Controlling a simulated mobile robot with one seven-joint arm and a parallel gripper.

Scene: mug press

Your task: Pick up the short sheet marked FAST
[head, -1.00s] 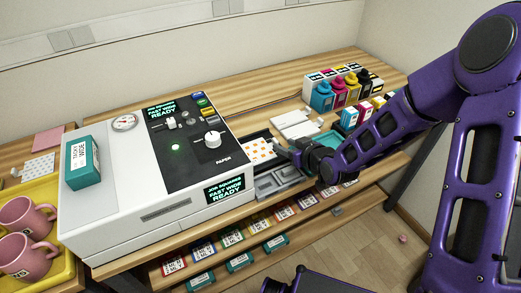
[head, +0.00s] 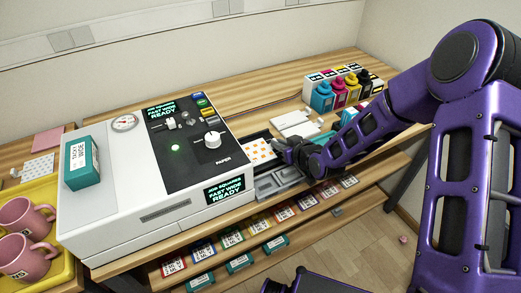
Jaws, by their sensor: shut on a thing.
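A white sheet with orange dots (head: 259,151) lies at the right side of the white press, partly in a dark tray. My gripper (head: 279,149) is at the sheet's right edge, shut on it. The fingertips are small and dark, and they hide that edge. I cannot read the word FAST on the sheet.
The white press (head: 130,190) fills the left of the bench, with a teal box (head: 82,165) on top. A grey tray (head: 280,180) lies in front of my gripper. Coloured cards (head: 232,235) line the shelf below.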

